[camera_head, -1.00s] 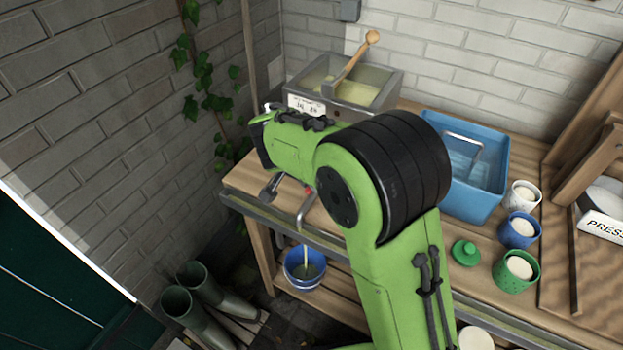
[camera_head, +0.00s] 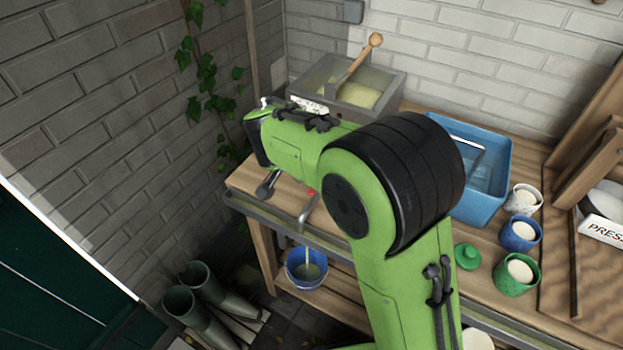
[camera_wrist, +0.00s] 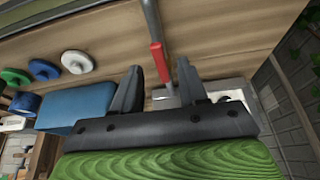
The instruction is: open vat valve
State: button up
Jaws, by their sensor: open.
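The vat (camera_head: 365,97) is a grey metal box with pale contents and a wooden paddle, at the back left of the bench. Its bent metal spout (camera_head: 307,208) comes out over the bench's front edge. The red valve lever (camera_wrist: 159,62) shows beside the pipe (camera_wrist: 152,20) in the wrist view; a speck of red shows in the head view. My gripper (camera_wrist: 160,78) is open, with the lever between its two fingers in the picture. I cannot tell whether they touch it. My arm hides most of the valve in the head view.
A blue bucket (camera_head: 306,268) stands below the spout, with a thin pale streak above it that I cannot identify. A blue tub (camera_head: 492,200), several cups and a green lid (camera_head: 467,257) are on the bench. Boots (camera_head: 198,290) stand at lower left, near the brick wall.

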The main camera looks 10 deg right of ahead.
jog(key=p+v, duration=0.4)
jog(key=v, duration=0.9)
jog(key=s+d+r+n+y+p, duration=0.15)
jog(key=s+d+r+n, duration=0.35)
jog(key=s+d, duration=0.55)
jog(key=s+d+f+n+t+y+p, duration=0.1)
jog(key=s+d+n+t, duration=0.1)
jog(key=s, duration=0.9)
jog(key=shift+d+f, duration=0.25)
jog(key=shift+f, duration=0.1)
